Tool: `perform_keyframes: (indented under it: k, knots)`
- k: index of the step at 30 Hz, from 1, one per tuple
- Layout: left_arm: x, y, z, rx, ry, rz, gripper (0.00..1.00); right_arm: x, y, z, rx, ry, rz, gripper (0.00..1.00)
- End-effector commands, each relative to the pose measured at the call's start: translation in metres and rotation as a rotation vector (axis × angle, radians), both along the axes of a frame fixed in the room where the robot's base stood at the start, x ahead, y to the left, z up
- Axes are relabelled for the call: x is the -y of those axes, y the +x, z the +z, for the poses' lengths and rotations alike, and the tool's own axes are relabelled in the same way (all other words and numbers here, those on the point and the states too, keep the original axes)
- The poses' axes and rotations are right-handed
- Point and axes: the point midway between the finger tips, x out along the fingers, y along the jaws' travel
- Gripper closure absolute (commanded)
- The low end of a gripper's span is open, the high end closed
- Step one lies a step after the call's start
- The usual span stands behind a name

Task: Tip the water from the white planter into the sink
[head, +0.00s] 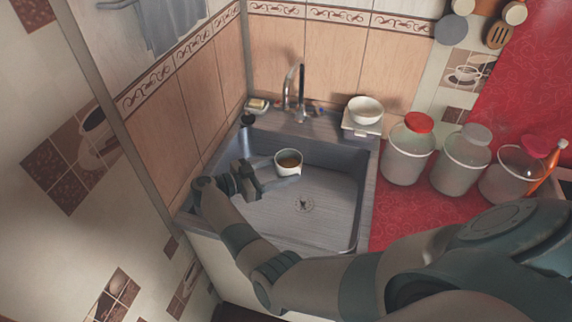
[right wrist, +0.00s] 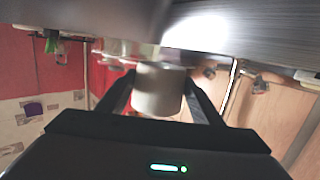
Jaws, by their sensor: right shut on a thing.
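The white planter (head: 288,170) is a small cup-shaped pot held over the left-back part of the sink basin. Its mouth faces up toward the head camera, and something brownish shows inside. It looks about upright. My right gripper (head: 276,181) is shut on the planter's side, with the arm reaching in across the sink's front. In the right wrist view the planter (right wrist: 158,88) sits between both dark fingers, and that picture appears upside down. The grey sink (head: 318,226) lies below, its drain bare and visible. My left gripper is not in view.
The chrome faucet (head: 295,94) stands behind the basin. A soap dish (head: 256,106) is at its back left corner. A white bowl (head: 365,109) on a stand is at the back right. Jars, including a red-lidded jar (head: 408,150), line the red counter (head: 420,210). A tiled wall borders the left.

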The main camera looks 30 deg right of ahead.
Motion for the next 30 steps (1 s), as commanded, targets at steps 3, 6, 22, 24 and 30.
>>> perform_keyframes:
  k: [3,6,22,24,30]
  knots:
    - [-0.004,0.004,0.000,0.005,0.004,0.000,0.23,0.000,0.000,0.000,0.001,-0.001,0.000,0.64]
    - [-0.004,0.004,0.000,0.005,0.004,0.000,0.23,0.001,0.000,0.000,0.005,0.001,0.000,0.64]
    - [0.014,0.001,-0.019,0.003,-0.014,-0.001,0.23,0.006,-0.013,-0.021,0.278,0.102,0.000,0.64]
    - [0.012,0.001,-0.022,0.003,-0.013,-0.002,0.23,0.006,-0.014,-0.023,0.322,0.118,0.001,0.64]
    - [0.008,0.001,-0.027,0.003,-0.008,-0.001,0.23,0.008,-0.017,-0.027,0.398,0.148,0.001,0.64]
